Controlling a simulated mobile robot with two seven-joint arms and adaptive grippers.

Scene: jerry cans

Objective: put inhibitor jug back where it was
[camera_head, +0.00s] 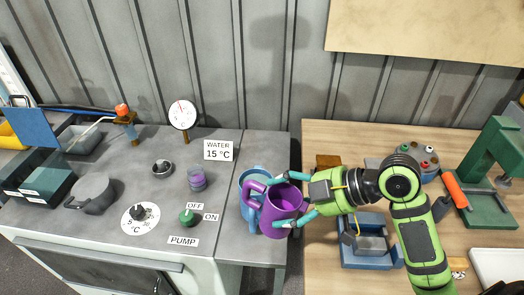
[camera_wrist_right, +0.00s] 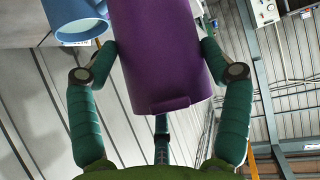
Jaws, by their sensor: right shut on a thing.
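The purple jug (camera_head: 281,211), which I take to be the inhibitor jug, is upright in my right gripper (camera_head: 296,202). The fingers are shut around its body, and its handle points left. It is at the right edge of the grey bench; I cannot tell whether its base touches the top. In the right wrist view the purple jug (camera_wrist_right: 165,50) fills the space between the fingers (camera_wrist_right: 160,75). A light blue jug (camera_head: 246,203) stands just left and behind, partly hidden by the purple one. The blue jug (camera_wrist_right: 76,20) also shows in the wrist view. My left gripper is out of view.

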